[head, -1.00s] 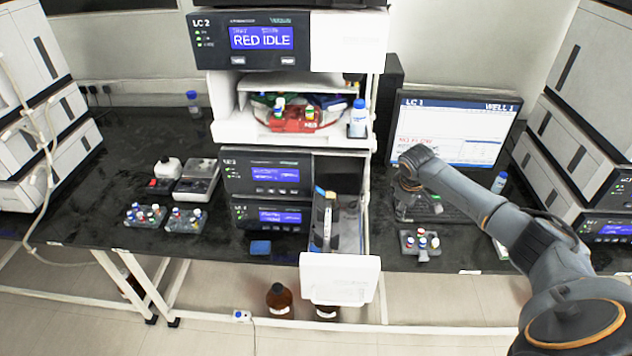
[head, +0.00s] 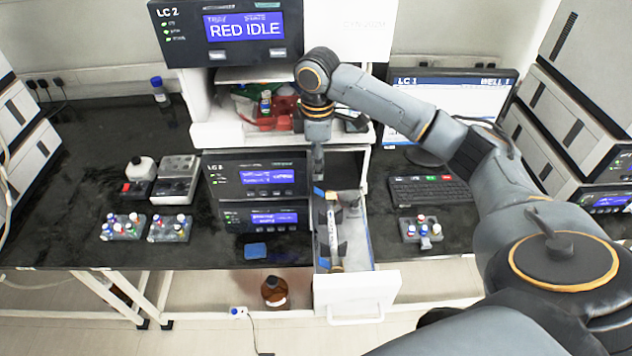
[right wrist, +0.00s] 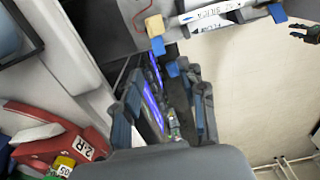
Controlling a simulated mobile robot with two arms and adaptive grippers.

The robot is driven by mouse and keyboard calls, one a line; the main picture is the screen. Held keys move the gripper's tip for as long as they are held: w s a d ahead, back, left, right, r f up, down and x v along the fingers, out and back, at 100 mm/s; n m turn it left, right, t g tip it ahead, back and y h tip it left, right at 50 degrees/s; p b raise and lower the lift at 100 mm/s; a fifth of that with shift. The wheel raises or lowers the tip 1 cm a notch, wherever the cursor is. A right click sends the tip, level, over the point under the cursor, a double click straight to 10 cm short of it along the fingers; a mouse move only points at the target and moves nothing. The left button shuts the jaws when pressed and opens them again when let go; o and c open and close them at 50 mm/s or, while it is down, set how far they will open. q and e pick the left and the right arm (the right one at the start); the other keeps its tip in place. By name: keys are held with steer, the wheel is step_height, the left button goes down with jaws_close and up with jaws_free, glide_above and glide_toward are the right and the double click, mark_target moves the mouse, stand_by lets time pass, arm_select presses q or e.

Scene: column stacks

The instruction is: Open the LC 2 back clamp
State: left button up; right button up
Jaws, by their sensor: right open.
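The LC 2 drawer (head: 355,289) is pulled out. In it lies a slim column (head: 334,229) running front to back, with a blue clamp at each end; the back clamp (head: 319,191) is near the drawer's rear. My right gripper (head: 318,181) points down just above the back clamp, its fingers partly merged with the shadow. In the right wrist view the right gripper (right wrist: 165,92) is open and empty; the column (right wrist: 215,12) with a blue clamp (right wrist: 157,45) lies beyond its fingertips. Whether a finger touches the clamp is unclear. My left gripper is not seen.
The LC 2 tower stands close above the drawer, with red parts (head: 272,116) on its shelf. The keyboard (head: 433,189) and a vial rack (head: 421,230) are right of the drawer. Vial racks (head: 170,228) and a blue block (head: 256,250) are left.

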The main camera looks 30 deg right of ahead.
mark_target(317, 189)
step_height(317, 189, down, 8)
steer(key=shift+r+p, duration=0.2)
steer(key=shift+p, duration=0.85)
steer(key=shift+w+f, duration=0.15)
steer(key=shift+f, duration=0.5)
jaws_close()
